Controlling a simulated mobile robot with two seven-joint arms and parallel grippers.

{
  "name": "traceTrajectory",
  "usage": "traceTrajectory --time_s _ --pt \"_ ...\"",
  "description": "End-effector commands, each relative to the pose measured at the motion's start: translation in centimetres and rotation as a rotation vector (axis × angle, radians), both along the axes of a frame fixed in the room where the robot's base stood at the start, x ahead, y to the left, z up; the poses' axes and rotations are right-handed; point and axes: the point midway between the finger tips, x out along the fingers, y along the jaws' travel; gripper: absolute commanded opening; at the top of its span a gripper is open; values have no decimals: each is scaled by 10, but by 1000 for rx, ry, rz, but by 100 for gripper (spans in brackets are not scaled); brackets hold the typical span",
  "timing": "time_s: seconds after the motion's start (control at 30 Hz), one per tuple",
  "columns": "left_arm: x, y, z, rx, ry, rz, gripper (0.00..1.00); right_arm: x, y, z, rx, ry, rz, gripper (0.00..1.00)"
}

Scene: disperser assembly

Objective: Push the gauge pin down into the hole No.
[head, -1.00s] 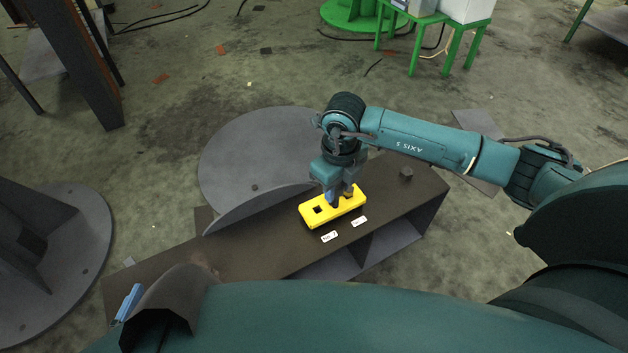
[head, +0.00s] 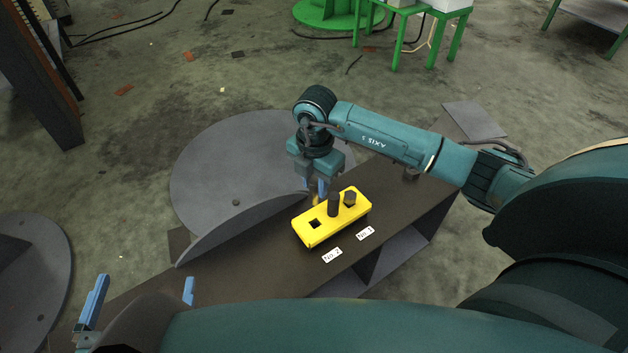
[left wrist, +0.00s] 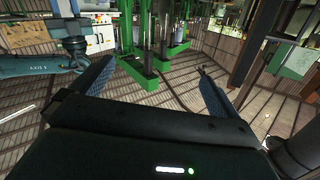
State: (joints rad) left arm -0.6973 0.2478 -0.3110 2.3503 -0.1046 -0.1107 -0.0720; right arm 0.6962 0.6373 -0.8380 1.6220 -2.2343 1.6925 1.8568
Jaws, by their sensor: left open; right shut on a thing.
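The yellow block (head: 322,229) lies on the dark bench top, with an empty square hole near its left end. The gauge pin (head: 333,206), a dark upright cylinder, stands at the middle of the block; its lower end and how deep it sits cannot be told. A dark hexagonal piece (head: 350,198) stands to its right. My right gripper (head: 322,187) is shut on the gauge pin at the block's far edge; its grip is partly hidden. My left gripper (head: 142,290) is open and empty at lower left; its spread fingers also show in the left wrist view (left wrist: 155,85).
White labels No. 2 (head: 332,255) and No. 1 (head: 365,233) lie in front of the block. A large grey disc (head: 215,175) and a curved plate stand beside the bench (head: 245,255). Green stands are at the back. My teal arm fills the foreground.

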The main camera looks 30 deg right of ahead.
Motion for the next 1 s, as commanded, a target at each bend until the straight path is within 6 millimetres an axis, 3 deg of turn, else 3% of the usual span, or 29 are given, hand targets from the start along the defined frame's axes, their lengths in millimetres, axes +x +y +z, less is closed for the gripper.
traceTrajectory --time_s 0.13,0.6,1.0 --pt "0 2 3 2 33 8 100 1 -1 4 0 0 0 0" --pt "-2 -8 -3 -15 -139 -39 100 0 -1 -43 1 0 3 0" --pt "-4 -13 1 -28 -205 -63 100 1 -1 -58 0 -1 3 0"
